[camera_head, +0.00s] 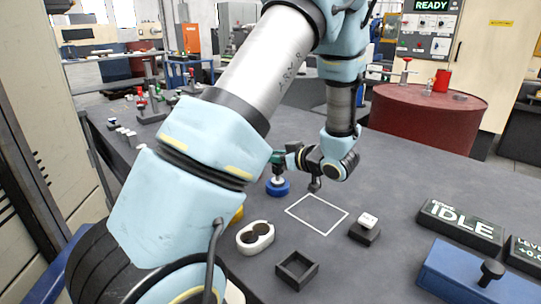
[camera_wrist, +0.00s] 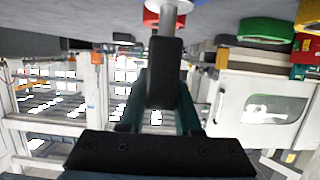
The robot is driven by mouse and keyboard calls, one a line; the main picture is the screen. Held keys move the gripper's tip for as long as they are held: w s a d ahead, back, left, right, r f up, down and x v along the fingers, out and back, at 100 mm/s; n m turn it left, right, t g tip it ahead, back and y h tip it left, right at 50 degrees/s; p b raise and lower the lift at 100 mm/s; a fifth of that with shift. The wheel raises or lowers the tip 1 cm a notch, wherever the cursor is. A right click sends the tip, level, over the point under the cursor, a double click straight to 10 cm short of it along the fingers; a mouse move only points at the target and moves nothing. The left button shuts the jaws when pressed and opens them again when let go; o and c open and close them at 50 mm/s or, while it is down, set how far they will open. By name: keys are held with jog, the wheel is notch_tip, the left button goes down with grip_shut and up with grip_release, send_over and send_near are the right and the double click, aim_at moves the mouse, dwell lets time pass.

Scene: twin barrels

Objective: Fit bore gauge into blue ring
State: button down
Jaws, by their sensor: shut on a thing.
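The blue ring (camera_head: 278,188) sits on the dark table left of the white outlined square, under my gripper (camera_head: 279,161). My gripper is shut on the bore gauge, whose dark body (camera_wrist: 165,72) is between the green fingers in the wrist view. Its pale metal stem (camera_wrist: 176,8) points toward the table at the top of that view. In the head view the gauge's lower end (camera_head: 277,178) shows just above or at the ring. I cannot tell whether it is inside the bore.
A white two-hole block (camera_head: 255,237), a black open box (camera_head: 297,270) and a dark block with a white top (camera_head: 366,230) stand nearer. The IDLE display (camera_head: 460,225) is at right, a red barrel (camera_head: 425,115) behind. The outlined square (camera_head: 317,214) is empty.

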jog(key=shift+f, duration=0.45)
jog(key=c, duration=0.5)
grip_release()
jog(key=b+v, duration=0.1)
jog(key=v, duration=0.9)
jog(key=shift+s+d+r, duration=0.2)
jog(key=shift+s, duration=0.1)
